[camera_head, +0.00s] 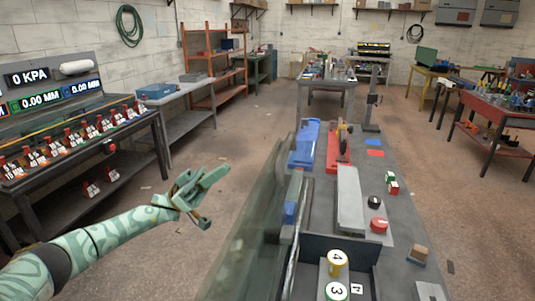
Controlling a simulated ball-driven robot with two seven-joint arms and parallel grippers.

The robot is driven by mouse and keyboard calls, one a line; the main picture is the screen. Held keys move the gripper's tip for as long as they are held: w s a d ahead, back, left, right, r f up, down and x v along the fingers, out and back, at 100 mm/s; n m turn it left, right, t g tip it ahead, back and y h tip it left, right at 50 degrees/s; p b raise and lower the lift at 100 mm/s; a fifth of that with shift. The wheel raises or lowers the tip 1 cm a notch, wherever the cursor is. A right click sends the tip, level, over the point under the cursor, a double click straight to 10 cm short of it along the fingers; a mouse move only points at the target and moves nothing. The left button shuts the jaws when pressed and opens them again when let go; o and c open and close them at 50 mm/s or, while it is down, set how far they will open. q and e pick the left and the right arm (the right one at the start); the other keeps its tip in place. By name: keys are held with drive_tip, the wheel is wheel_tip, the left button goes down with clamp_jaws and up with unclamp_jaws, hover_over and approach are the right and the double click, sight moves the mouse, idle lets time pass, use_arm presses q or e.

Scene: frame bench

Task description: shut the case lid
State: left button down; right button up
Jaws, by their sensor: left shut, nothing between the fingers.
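A dark case (342,246) stands at the near end of the grey bench. Its top is open, and numbered round pieces show inside it. A tall see-through panel (248,232), which looks like the case lid, stands raised and tilted along the left side of the case. Its hinge is not clear to see. My left gripper (207,191) is shut and empty. It is in the air left of the panel, apart from it and from the case. My right gripper is not in view.
Beyond the case, the bench holds a grey block (349,198), a red button (379,225), a red tray (339,150) and blue bins (304,146). A dark rack table (150,122) with several red-and-white items stands at the left. The floor between is clear.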

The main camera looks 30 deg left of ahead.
sight(267, 163)
use_arm(q)
drive_tip(key=shift+m+g+h, duration=0.4)
drive_tip(key=shift+g, duration=0.5)
drive_tip(key=shift+s+d+f+p+x, duration=0.15)
drive_tip(key=shift+p+x, duration=0.55)
drive_tip(key=shift+x, duration=1.5)
drive_tip(key=shift+s+d+f+p+x, duration=0.2)
drive_tip(key=shift+p+x, duration=0.55)
drive_tip(key=shift+x, duration=1.5)
drive_tip(key=shift+d+f+p+x, duration=0.25)
drive_tip(key=shift+p+x, duration=0.45)
drive_tip(key=shift+x, duration=1.5)
